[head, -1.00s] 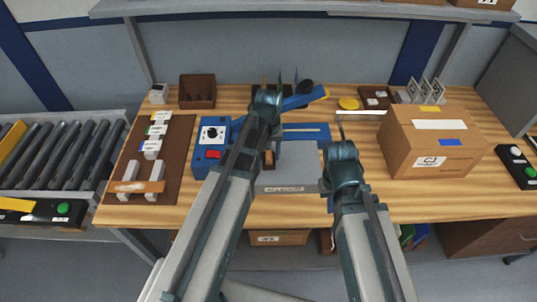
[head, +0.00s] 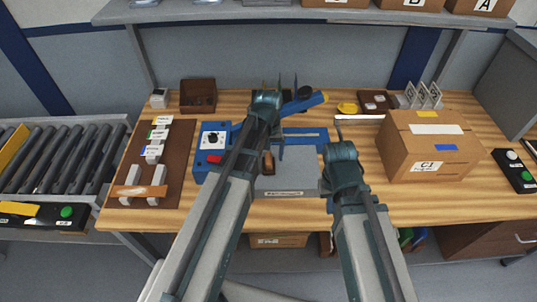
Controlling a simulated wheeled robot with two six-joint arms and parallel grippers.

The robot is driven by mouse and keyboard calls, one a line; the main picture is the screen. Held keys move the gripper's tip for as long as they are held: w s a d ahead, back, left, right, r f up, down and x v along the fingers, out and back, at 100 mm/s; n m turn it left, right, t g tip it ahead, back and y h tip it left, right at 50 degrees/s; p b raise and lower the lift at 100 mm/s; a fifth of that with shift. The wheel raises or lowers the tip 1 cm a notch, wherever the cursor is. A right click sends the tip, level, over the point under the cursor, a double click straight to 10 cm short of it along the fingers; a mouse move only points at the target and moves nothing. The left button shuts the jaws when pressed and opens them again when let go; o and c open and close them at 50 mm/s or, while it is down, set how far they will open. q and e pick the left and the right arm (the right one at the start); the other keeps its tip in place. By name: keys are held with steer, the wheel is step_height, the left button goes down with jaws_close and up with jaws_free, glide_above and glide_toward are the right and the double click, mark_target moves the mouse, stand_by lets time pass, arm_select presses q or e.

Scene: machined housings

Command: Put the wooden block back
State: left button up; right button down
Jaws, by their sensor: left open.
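A wooden piece (head: 130,191) lies across two pale upright blocks at the near end of the brown board on the left. A smaller brown, wood-coloured piece (head: 268,164) shows beside my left arm at the grey fixture (head: 287,185); my arm partly hides it. I cannot tell which is the wooden block. My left gripper (head: 288,91) is open over the back middle of the bench, near the blue clamp arm. My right gripper (head: 337,130) is to the right of the fixture; its fingers are mostly hidden behind its wrist.
A blue control box (head: 211,146) with a red button stands left of the fixture. A large cardboard box (head: 430,150) stands on the right. A dark bin (head: 198,94) is at the back left. Bare bench lies in front of the fixture.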

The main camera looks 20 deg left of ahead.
mark_target(268, 158)
arm_select(q)
step_height(268, 158, up, 10)
steer(key=p, duration=0.9)
steer(key=s+d+m+y, duration=0.1)
steer(key=s+d+m, duration=0.6)
steer(key=s+d, duration=0.3)
steer(key=s, duration=0.4)
steer(key=shift+s+d, duration=0.2)
steer(key=shift+d, duration=0.05)
arm_select(e)
step_height(268, 158, up, 10)
arm_select(q)
steer(key=shift+f, duration=0.1)
arm_select(e)
steer(key=shift+f, duration=0.15)
arm_select(q)
step_height(268, 158, down, 8)
steer(key=b, duration=0.8)
steer(key=shift+f+b, duration=0.15)
steer(key=shift+b, duration=0.15)
arm_select(e)
step_height(268, 158, down, 8)
steer(key=shift+f, duration=0.15)
